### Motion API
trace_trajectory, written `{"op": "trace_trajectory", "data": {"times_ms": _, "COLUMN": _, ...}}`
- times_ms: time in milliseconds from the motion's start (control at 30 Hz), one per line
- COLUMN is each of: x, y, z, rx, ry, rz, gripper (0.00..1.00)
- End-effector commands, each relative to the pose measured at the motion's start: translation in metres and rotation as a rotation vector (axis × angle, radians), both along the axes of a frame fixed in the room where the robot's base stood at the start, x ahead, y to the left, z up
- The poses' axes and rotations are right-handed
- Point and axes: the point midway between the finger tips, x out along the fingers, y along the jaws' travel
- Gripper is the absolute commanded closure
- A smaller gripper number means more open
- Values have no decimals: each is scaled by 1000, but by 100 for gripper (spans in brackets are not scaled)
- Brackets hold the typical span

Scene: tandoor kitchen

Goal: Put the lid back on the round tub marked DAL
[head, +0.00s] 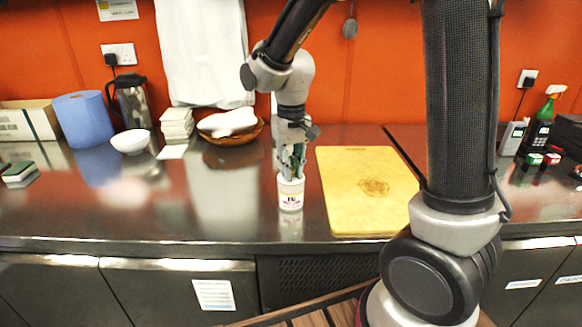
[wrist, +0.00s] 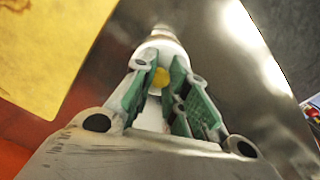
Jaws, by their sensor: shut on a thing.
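A small round white tub (head: 290,197) stands upright on the steel counter, left of the yellow board. Dark print shows on its label, too small to read surely. My gripper (head: 291,176) points down right over the tub's top. In the wrist view, the green-padded fingers of my gripper (wrist: 160,75) are closed around a round yellow part (wrist: 160,78), which looks like the lid's knob or middle. The white tub (wrist: 162,46) is just beyond the fingertips. The fingers hide the tub's rim, so I cannot tell whether the lid is seated or just above it.
A yellow cutting board (head: 340,190) lies close to the right of the tub. A white bowl (head: 131,141), a stack of napkins (head: 177,123) and a wooden basket (head: 233,137) stand at the back left. The counter left of the tub is clear.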

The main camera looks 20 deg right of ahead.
Motion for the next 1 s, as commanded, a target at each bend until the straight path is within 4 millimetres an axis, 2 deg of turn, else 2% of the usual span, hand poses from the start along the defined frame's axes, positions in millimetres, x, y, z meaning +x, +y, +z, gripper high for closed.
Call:
{"op": "trace_trajectory", "data": {"times_ms": 433, "x": 0, "y": 0, "z": 0, "rx": 0, "ry": 0, "rz": 0, "gripper": 98}}
{"op": "trace_trajectory", "data": {"times_ms": 467, "x": 0, "y": 0, "z": 0, "rx": 0, "ry": 0, "rz": 0, "gripper": 81}}
{"op": "trace_trajectory", "data": {"times_ms": 567, "x": 0, "y": 0, "z": 0, "rx": 0, "ry": 0, "rz": 0, "gripper": 63}}
{"op": "trace_trajectory", "data": {"times_ms": 600, "x": 0, "y": 0, "z": 0, "rx": 0, "ry": 0, "rz": 0, "gripper": 60}}
{"op": "trace_trajectory", "data": {"times_ms": 800, "x": 0, "y": 0, "z": 0, "rx": 0, "ry": 0, "rz": 0, "gripper": 60}}
{"op": "trace_trajectory", "data": {"times_ms": 933, "x": 0, "y": 0, "z": -1, "rx": 0, "ry": 0, "rz": 0, "gripper": 39}}
{"op": "trace_trajectory", "data": {"times_ms": 1000, "x": 0, "y": 0, "z": -1, "rx": 0, "ry": 0, "rz": 0, "gripper": 38}}
